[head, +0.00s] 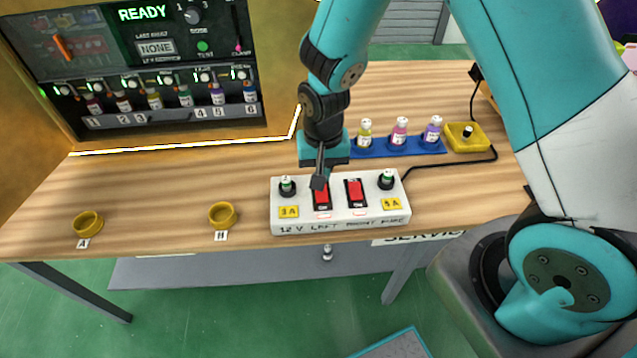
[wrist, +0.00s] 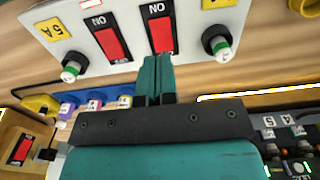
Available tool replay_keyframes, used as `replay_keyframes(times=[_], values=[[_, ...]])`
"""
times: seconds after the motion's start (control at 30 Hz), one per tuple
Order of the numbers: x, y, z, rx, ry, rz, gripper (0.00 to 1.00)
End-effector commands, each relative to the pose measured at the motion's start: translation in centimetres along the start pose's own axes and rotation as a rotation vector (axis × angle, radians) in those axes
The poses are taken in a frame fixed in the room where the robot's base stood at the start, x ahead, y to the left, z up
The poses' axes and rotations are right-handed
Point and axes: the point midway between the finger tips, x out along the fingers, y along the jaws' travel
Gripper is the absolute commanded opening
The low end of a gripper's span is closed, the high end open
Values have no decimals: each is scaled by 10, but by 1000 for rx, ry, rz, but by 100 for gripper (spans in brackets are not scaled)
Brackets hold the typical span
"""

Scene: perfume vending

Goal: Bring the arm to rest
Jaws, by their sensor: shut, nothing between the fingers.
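My arm reaches down over the table, and my gripper (head: 319,184) points down at the left red switch of a white switch box (head: 325,226). The fingers are shut with nothing between them. In the wrist view my gripper (wrist: 156,60) shows its closed fingertips at the lower edge of one red rocker switch (wrist: 162,35). I cannot tell whether the tips touch it.
A blue tray (head: 382,151) with three small bottles stands behind the box, beside a yellow holder (head: 476,142). A black cable runs from the box. Yellow rings A (head: 88,230) and B (head: 222,222) sit at left. The vending machine (head: 170,60), reading READY, stands behind. The left tabletop is mostly clear.

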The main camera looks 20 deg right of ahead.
Motion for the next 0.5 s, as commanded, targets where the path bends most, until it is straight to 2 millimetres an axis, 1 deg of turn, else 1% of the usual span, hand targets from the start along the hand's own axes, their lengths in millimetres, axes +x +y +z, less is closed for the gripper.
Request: replay_keyframes(times=[0.2,0.27,0.37,0.47,0.5], values=[[0,0,0,-1,0,-1,0],[-5,-1,1,-8,0,-7,0],[-27,-6,6,-52,-2,-39,0],[-69,-12,21,-145,-7,-97,0],[-89,-14,31,-195,-8,-126,0]])
